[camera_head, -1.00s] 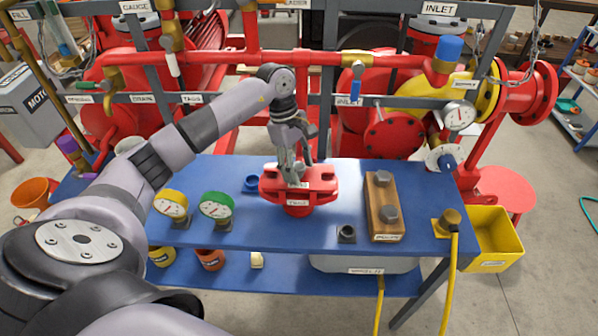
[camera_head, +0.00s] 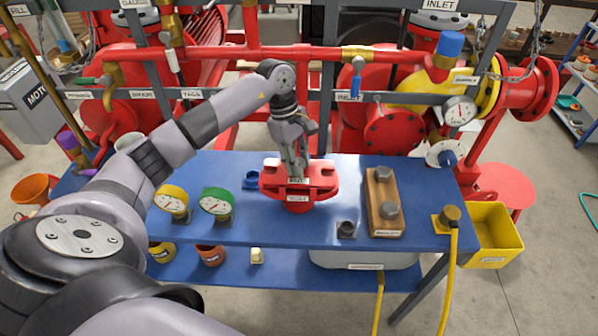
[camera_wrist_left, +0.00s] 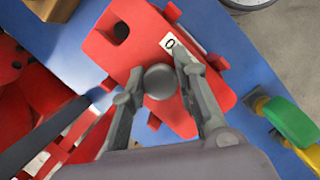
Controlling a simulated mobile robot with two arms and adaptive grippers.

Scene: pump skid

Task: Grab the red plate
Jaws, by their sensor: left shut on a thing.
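The red plate (camera_head: 320,180) lies flat on a red stand (camera_head: 298,204) in the middle of the blue table. In the left wrist view the red plate (camera_wrist_left: 112,62) shows a dark hole, a white label and a round grey knob (camera_wrist_left: 160,81). My left gripper (camera_head: 294,177) reaches down onto the plate from above. My right gripper is not in view.
On the blue table (camera_head: 250,232) stand a yellow gauge (camera_head: 171,200), a green gauge (camera_head: 216,202), a blue ring (camera_head: 252,179) and a wooden block with bolts (camera_head: 383,205). Red pipes (camera_head: 300,54) cross behind. A yellow bin (camera_head: 492,235) stands at right.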

